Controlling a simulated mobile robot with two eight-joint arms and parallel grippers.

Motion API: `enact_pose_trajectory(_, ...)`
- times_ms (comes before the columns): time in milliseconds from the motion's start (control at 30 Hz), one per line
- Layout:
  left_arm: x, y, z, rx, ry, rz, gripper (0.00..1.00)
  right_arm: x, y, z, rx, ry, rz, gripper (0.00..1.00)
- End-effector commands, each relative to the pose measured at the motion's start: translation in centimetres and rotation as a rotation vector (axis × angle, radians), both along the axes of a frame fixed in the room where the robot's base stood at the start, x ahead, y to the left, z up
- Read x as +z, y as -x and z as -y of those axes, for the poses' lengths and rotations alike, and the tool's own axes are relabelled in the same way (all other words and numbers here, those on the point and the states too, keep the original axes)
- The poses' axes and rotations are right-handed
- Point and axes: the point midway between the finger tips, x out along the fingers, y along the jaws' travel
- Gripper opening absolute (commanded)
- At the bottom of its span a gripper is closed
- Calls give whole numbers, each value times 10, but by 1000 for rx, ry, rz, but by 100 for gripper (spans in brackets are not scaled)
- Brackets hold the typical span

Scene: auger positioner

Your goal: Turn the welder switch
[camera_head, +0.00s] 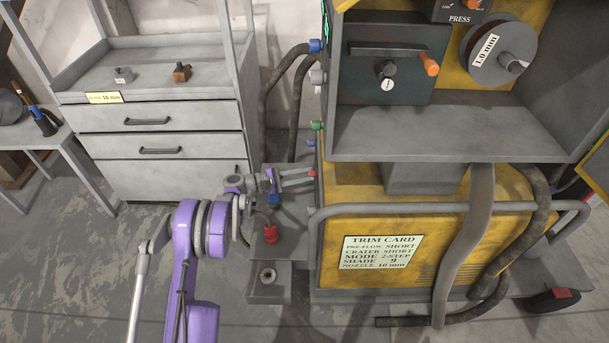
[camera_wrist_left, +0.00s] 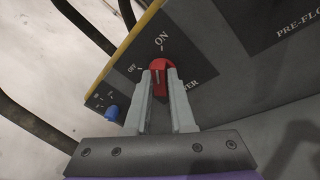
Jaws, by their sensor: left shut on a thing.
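The red welder switch (camera_wrist_left: 162,80) shows in the left wrist view on a dark panel, with ON printed above it and OFF to its left. I cannot tell exactly which mark the knob points to. In the head view my left gripper (camera_head: 303,177) reaches the left side of the yellow welder (camera_head: 335,275), and the knob is mostly hidden there. My right gripper is out of view.
A blue knob (camera_wrist_left: 112,112) sits near the switch. A trim card (camera_head: 381,252) is on the welder's front, behind a grey rail (camera_head: 430,208). A drawer cabinet (camera_head: 155,145) stands to the left.

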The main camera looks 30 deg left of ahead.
Motion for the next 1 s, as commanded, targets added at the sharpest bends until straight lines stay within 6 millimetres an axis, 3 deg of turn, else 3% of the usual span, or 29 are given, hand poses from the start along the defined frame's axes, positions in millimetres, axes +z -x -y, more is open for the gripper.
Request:
enact_pose_trajectory(667,-1,0,0,0,-33,53,0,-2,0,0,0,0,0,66)
enact_pose_trajectory(700,-1,0,0,0,-33,53,26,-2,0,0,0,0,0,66)
enact_pose_trajectory(833,-1,0,0,0,-33,53,49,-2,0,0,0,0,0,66)
enact_pose_trajectory(1000,-1,0,0,0,-32,52,52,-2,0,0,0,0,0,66)
